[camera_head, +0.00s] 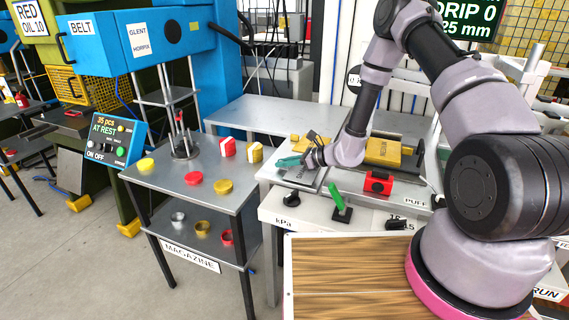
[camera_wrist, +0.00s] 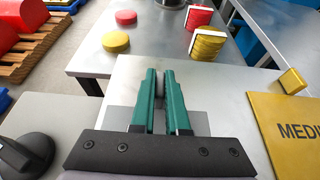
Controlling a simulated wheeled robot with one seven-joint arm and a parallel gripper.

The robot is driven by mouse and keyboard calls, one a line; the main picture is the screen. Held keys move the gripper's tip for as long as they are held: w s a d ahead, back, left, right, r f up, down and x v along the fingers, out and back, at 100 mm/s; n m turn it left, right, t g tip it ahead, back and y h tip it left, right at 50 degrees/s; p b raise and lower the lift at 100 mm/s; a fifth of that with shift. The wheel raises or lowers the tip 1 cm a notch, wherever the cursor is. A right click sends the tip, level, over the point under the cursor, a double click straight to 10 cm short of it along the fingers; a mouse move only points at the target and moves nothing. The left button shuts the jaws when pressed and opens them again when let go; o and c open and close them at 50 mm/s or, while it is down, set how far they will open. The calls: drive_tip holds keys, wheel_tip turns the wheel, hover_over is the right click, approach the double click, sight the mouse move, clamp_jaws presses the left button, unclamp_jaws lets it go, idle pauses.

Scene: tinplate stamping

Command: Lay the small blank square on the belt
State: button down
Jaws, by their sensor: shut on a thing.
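My gripper (camera_head: 284,162) is low over the grey worktop in the head view. In the wrist view its two green fingers (camera_wrist: 160,76) are close together, shut on a narrow dark grey piece (camera_wrist: 160,84). A flat grey square (camera_wrist: 200,122), apparently the small blank, shows below and beside the fingers. In the head view a grey plate (camera_head: 303,178) with lettering lies under the gripper, partly covered. I cannot tell whether the held piece is part of the square or whether it touches the worktop.
A yellow MEDIUM plate (camera_wrist: 290,130) lies right of my gripper in the wrist view. A green lever (camera_head: 333,197) and a red box (camera_head: 378,183) stand nearby. The magazine table (camera_head: 160,185) holds red and yellow discs and stacks. A wooden board (camera_head: 345,280) is in front.

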drive_tip(key=shift+f, duration=0.15)
drive_tip(key=c, duration=0.9)
unclamp_jaws()
